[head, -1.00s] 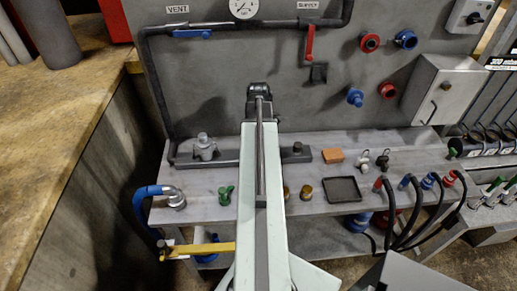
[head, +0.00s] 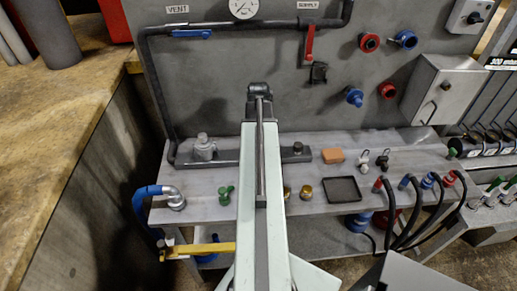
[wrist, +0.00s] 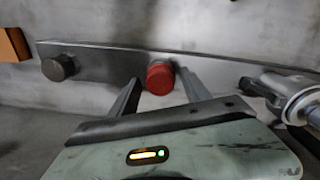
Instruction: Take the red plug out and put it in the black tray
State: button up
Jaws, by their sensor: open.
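The red plug (wrist: 160,77) sits upright in the dark metal bar in the wrist view. My gripper (wrist: 163,92) is open, with one finger to each side of the plug and a gap on both sides. In the head view my arm hides the plug and gripper. The black tray (head: 342,196) is a shallow, empty square tray on the grey bench, right of my arm.
A dark plug (wrist: 59,67) is on the same bar, and a metal fitting (wrist: 295,95) stands on its other side. An orange block (head: 333,156) lies behind the tray. Brass caps (head: 306,192) stand left of the tray, and hoses (head: 412,205) stand to its right.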

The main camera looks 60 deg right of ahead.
jog(key=m, duration=0.5)
jog(key=m, duration=0.5)
grip_shut()
jog(key=c, duration=1)
grip_release()
jog(key=shift+c, duration=0.2)
grip_shut()
jog(key=n, duration=0.3)
jog(key=shift+n, duration=1.2)
jog(key=n, duration=0.5)
